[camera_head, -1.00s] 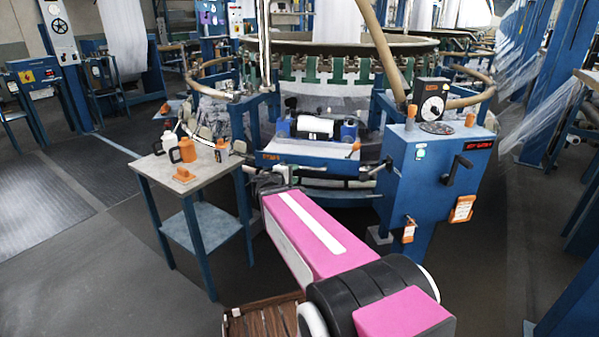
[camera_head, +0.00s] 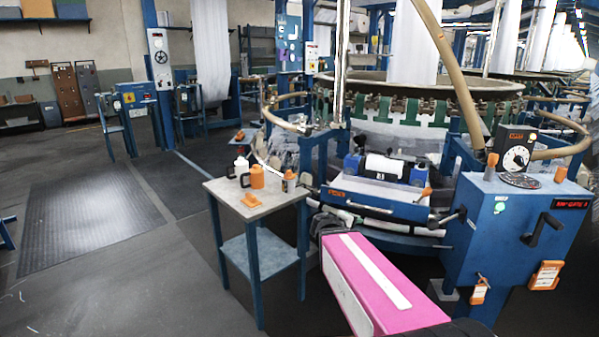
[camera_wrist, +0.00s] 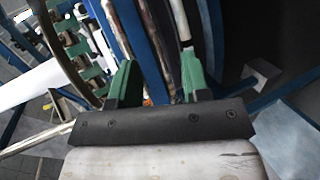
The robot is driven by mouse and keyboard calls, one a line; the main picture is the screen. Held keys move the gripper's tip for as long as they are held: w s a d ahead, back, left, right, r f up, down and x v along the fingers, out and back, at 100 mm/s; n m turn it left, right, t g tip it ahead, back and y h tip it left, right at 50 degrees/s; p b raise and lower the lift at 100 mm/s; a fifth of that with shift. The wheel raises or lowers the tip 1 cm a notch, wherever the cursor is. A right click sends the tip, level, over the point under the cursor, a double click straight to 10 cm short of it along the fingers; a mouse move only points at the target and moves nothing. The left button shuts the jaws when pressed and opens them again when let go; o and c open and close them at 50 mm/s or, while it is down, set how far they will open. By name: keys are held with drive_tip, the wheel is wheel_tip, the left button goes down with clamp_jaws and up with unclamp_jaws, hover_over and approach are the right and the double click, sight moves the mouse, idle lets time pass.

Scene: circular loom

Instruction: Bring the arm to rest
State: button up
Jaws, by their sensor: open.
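My arm's pink link (camera_head: 375,285) reaches forward from the bottom of the head view, with a white stripe along its top. Its dark far end lies between the small table and the loom's front, and the fingers cannot be made out there. In the wrist view my gripper (camera_wrist: 156,78) has two green fingers standing well apart, with nothing between them. Beyond the fingers are blue frame bars and part of the circular loom (camera_head: 390,108). I cannot tell how near the fingertips are to the bars.
A small table (camera_head: 228,190) with white and orange bottles (camera_head: 257,177) stands just left of my arm. A blue control box (camera_head: 515,235) with a crank stands close on the right. The floor (camera_head: 150,270) at the left is open, with a dark mat (camera_head: 85,215).

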drive_tip(key=s+a+f+m+g+y, duration=0.3)
drive_tip(key=s+f+y, duration=0.2)
drive_tip(key=f, duration=0.2)
drive_tip(key=s+a+f+m+g+y, duration=0.3)
drive_tip(key=s+a+f+g+y, duration=0.1)
drive_tip(key=s+f+y, duration=0.1)
drive_tip(key=shift+s+a+f+m+y, duration=0.2)
drive_tip(key=shift+a+f+m+y, duration=0.1)
drive_tip(key=shift+f+y, duration=0.6)
idle(1.9)
